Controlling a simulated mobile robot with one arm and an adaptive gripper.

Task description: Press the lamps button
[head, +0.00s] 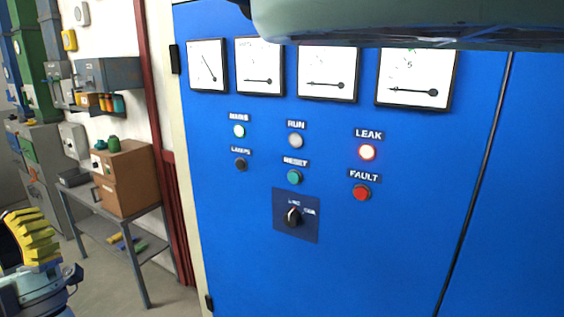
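The LAMPS button (241,165) is a small dark round button on the blue cabinet door (240,270), under its LAMPS label and below the MAINS light (239,131). It is fully visible, with nothing touching it. What appears to be my gripper (32,242), with yellow ribbed fingers on a blue-grey body, is at the lower left edge, partly cut off. It is well left of the button and apart from the cabinet. Its finger opening cannot be made out.
Gauges sit above. My arm crosses the top. A bench with boxes (125,180) stands left.

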